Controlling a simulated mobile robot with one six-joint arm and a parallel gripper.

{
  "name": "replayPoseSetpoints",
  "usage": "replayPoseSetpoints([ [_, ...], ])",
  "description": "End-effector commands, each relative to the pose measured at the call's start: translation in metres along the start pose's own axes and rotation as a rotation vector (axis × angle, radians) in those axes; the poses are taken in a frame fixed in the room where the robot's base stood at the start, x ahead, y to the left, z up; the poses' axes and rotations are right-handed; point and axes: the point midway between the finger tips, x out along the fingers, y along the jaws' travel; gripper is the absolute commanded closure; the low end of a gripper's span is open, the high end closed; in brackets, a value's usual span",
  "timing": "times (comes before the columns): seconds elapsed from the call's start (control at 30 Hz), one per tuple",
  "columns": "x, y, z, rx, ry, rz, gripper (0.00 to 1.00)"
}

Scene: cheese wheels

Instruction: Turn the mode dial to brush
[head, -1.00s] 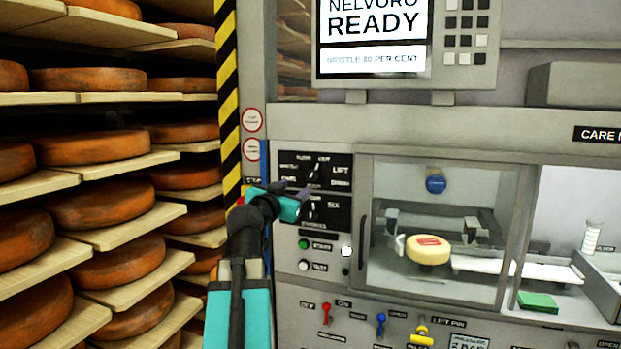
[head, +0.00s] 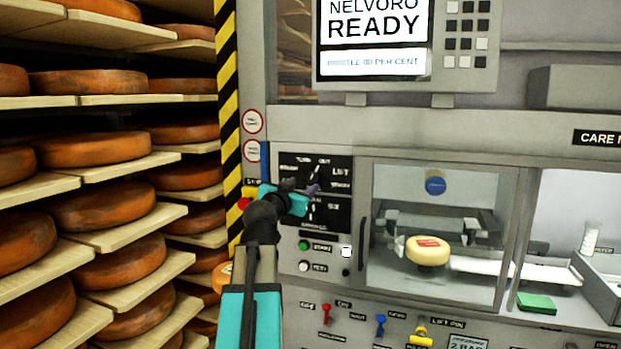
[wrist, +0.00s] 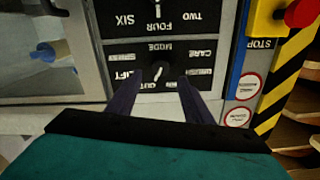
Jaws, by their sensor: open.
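The mode dial (wrist: 159,73) is a dark knob with a white pointer line on a black panel; the wrist view shows it upside down. In the head view the dial (head: 315,174) is partly behind my gripper, and its pointer leans up and right, towards OUT. The BRUSH label (head: 289,168) is at the panel's upper left. My gripper (wrist: 161,76) is open, its two dark fingers apart on either side of the dial in the wrist view. In the head view the gripper (head: 300,188) is at the panel's lower left. I cannot tell whether the fingers touch the dial.
A second dial (head: 313,212) on a black panel sits just below. Green and white buttons (head: 304,245) are under it. A red stop button (wrist: 301,13) is beside the panels. Cheese shelves (head: 110,235) stand at left; a glass-fronted chamber (head: 365,170) is at right.

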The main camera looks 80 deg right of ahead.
Motion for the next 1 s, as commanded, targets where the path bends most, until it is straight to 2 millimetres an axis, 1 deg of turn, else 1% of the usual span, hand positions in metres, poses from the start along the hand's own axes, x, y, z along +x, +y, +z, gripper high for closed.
replayPoseSetpoints([
  [0.03, 0.008, -0.001, -0.002, -0.001, -0.001, 0.002, 0.54],
  [0.2, 0.028, -0.001, -0.002, -0.001, -0.001, 0.001, 0.54],
  [0.5, 0.061, -0.001, -0.002, 0.000, -0.001, 0.001, 0.54],
  [0.6, 0.069, -0.001, -0.002, 0.000, 0.000, 0.000, 0.54],
  [0.8, 0.078, -0.001, -0.001, -0.001, 0.000, 0.000, 0.54],
  [1.0, 0.079, 0.000, 0.000, -0.001, 0.000, -0.001, 0.54],
])
